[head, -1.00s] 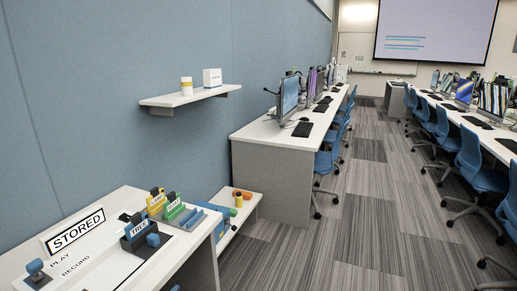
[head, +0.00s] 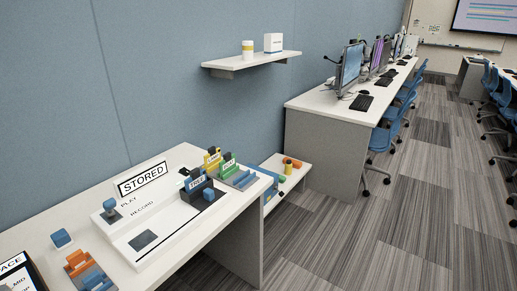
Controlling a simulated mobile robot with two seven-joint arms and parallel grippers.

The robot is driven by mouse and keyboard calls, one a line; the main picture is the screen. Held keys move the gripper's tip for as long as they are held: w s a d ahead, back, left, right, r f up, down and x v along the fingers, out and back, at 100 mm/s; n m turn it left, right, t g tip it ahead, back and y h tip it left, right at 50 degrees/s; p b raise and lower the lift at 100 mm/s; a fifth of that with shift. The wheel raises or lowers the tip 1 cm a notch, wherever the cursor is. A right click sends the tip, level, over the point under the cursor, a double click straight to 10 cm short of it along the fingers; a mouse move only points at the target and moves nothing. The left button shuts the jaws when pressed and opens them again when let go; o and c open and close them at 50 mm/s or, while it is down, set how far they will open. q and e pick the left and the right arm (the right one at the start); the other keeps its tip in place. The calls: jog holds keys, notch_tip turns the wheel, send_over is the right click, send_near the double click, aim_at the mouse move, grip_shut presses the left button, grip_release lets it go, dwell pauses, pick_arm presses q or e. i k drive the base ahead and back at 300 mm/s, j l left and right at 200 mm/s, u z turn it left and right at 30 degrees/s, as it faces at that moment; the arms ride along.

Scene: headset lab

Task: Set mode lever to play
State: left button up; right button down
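The mode lever (head: 110,207), with a blue knob on a dark base, stands at the left end of a white panel (head: 125,232) on the near table. The printed words PLAY and RECORD lie just right of it, PLAY the nearer to the wall. I cannot tell which word the lever is set to. A sign reading STORED (head: 143,180) stands behind the words. Neither of my grippers shows in the head view.
Blue, yellow and green labelled holders stand at the panel's right end. A wall shelf (head: 250,62) hangs above.

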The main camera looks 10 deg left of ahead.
aim_at(108, 205)
jog(key=u, duration=1.4)
jog(key=l, duration=0.3)
jog(key=i+l, duration=0.15)
jog(key=l, duration=0.2)
jog(key=l+z, duration=0.1)
jog(key=l, duration=0.2)
jog(key=i, duration=0.05)
